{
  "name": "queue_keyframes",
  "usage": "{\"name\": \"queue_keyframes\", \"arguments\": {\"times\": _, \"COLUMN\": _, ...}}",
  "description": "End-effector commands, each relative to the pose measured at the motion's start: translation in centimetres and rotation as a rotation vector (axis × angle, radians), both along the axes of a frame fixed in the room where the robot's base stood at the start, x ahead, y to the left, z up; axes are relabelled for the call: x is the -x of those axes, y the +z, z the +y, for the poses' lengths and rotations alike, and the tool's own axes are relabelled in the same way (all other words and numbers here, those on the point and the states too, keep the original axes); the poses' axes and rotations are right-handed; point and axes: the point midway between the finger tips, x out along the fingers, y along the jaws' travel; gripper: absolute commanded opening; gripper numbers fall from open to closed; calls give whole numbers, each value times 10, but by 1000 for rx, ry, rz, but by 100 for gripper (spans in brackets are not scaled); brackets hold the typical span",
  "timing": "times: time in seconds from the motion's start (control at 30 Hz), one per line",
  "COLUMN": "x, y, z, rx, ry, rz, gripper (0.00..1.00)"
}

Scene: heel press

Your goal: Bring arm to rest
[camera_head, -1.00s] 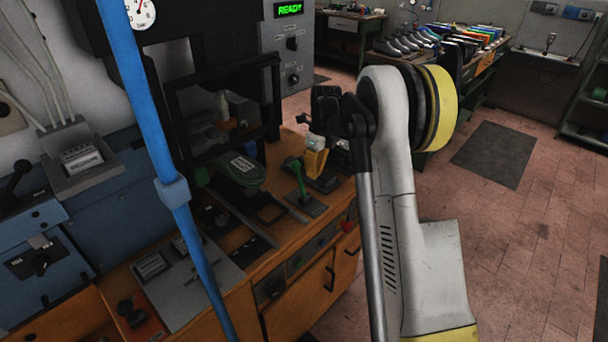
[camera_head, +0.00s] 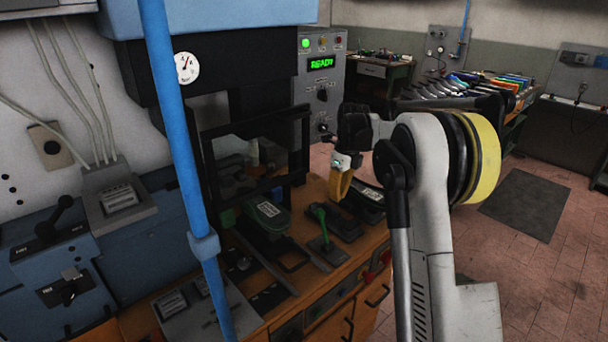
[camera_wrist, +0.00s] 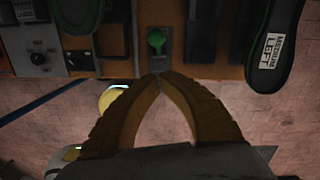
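My gripper (camera_head: 341,186) is raised over the right part of the wooden bench (camera_head: 325,262), on the near side of the press. In the wrist view its two yellow-brown fingers (camera_wrist: 160,78) meet at the tips with nothing visible between them. The green-handled lever (camera_head: 320,222) stands upright on its plate, left of and below my gripper; it also shows beyond the fingertips in the wrist view (camera_wrist: 156,40). A dark sole-shaped piece labelled "MEDIUM LEFT" (camera_wrist: 270,48) lies at the right in the wrist view. The press panel (camera_head: 321,63) reads READY with a green lamp lit.
A blue upright pipe (camera_head: 180,130) crosses the head view at left. Open floor with a dark mat (camera_head: 518,204) lies right of my arm.

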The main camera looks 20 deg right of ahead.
Motion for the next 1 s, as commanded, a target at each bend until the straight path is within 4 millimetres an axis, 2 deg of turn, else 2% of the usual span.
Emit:
{"name": "queue_keyframes", "arguments": {"times": 0.17, "x": 2, "y": 3, "z": 3, "rx": 4, "ry": 24, "rz": -7, "gripper": 0}}
{"name": "queue_keyframes", "arguments": {"times": 0.27, "x": 13, "y": 17, "z": 16, "rx": 23, "ry": 131, "rz": -36, "gripper": 0}}
{"name": "queue_keyframes", "arguments": {"times": 0.37, "x": 34, "y": 38, "z": 39, "rx": 63, "ry": 335, "rz": -88, "gripper": 0}}
{"name": "queue_keyframes", "arguments": {"times": 0.5, "x": 79, "y": 66, "z": 76, "rx": 155, "ry": 704, "rz": -173, "gripper": 0}}
{"name": "queue_keyframes", "arguments": {"times": 0.7, "x": 156, "y": 81, "z": 123, "rx": 321, "ry": 1234, "rz": -271, "gripper": 0}}
{"name": "queue_keyframes", "arguments": {"times": 0.87, "x": 220, "y": 71, "z": 153, "rx": 488, "ry": 1654, "rz": -319, "gripper": 0}}
{"name": "queue_keyframes", "arguments": {"times": 1.0, "x": 273, "y": 47, "z": 172, "rx": 650, "ry": 1999, "rz": -334, "gripper": 0}}
